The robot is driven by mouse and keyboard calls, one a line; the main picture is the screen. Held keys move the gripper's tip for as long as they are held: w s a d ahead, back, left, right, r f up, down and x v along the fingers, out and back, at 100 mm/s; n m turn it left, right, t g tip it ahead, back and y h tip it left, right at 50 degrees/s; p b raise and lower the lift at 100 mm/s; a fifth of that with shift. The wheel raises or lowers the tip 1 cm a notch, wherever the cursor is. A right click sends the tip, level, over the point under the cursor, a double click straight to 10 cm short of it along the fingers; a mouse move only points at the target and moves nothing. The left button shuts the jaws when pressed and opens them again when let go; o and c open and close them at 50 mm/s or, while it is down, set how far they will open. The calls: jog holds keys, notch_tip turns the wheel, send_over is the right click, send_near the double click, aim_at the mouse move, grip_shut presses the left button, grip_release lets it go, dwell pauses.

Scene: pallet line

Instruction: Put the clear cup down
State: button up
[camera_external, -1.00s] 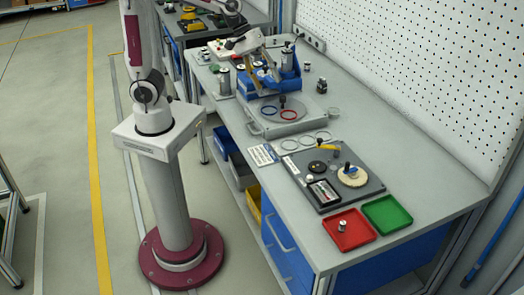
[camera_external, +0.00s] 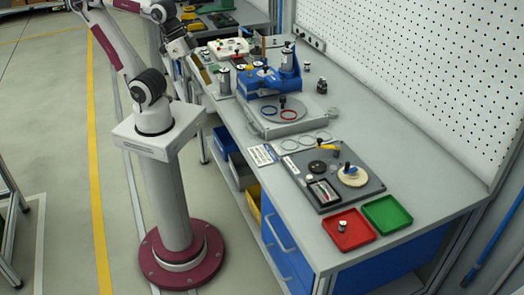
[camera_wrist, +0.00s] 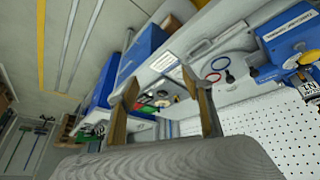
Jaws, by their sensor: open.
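My gripper (camera_wrist: 160,78) is open, with nothing between its two brown-faced fingers in the wrist view. In the external view my gripper (camera_external: 202,72) is tilted down beside the bench's left edge, left of the blue machine (camera_external: 262,83). A grey, glassy-looking cylinder (camera_external: 290,64) stands upright on the blue machine, apart from my gripper. It may be the clear cup, but it is too small to tell. Another silver cylinder (camera_external: 224,82) stands on the bench near my gripper. No other clear cup can be made out.
A round plate with a blue ring (camera_external: 269,110) and a red ring (camera_external: 289,114) lies before the machine. A dark fixture board (camera_external: 326,199), a red tray (camera_external: 361,236) and a green tray (camera_external: 400,209) are at the near end. The bench's right side is mostly clear; a pegboard (camera_external: 420,80) stands behind.

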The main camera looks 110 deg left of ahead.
jog(key=shift+s+f+m, duration=0.2)
jog(key=shift+s+m, duration=0.25)
jog(key=shift+s, duration=0.05)
jog(key=shift+s+f+m, duration=0.2)
jog(key=shift+s+m, duration=0.25)
jog(key=shift+s, duration=0.05)
dwell(0.8)
